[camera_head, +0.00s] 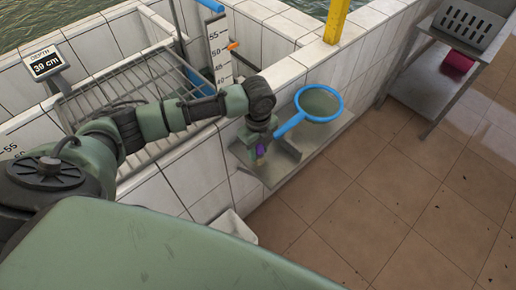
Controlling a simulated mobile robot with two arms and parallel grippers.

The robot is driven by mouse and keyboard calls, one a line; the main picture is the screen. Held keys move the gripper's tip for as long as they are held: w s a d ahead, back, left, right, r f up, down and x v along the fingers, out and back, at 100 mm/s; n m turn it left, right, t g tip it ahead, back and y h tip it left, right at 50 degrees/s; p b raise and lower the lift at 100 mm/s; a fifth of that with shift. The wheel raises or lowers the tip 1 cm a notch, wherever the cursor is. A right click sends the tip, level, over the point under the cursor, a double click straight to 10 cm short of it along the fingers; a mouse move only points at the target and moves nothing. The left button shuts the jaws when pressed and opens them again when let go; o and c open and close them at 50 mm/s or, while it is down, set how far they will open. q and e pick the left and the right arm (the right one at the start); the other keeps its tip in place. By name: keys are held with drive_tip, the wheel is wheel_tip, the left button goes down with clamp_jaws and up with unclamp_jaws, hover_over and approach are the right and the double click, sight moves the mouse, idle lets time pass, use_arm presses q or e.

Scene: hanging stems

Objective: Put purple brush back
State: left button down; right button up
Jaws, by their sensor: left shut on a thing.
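The gripper is over the near part of the metal shelf (273,173) on the tiled wall. Most of the brush is hidden by the gripper, and I cannot tell whether it touches the shelf. My right gripper is not in view.
A blue-rimmed hand net (318,103) lies at the far part of the shelf, its handle close to my gripper. A wire rack (130,100) covers the tiled basin at left. A depth display (46,64) reads 39 cm. A metal stand (425,85) is at right. The tiled floor (380,215) is clear.

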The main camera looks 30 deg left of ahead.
use_arm(q)
drive_tip(key=shift+f, duration=0.15)
drive_tip(key=c, duration=1)
unclamp_jaws()
drive_tip(key=shift+c, duration=0.2)
drive_tip(key=shift+o, duration=0.2)
wheel_tip(320, 180, up, 12)
drive_tip(key=shift+r+b, duration=0.2)
drive_tip(key=shift+b, duration=0.7)
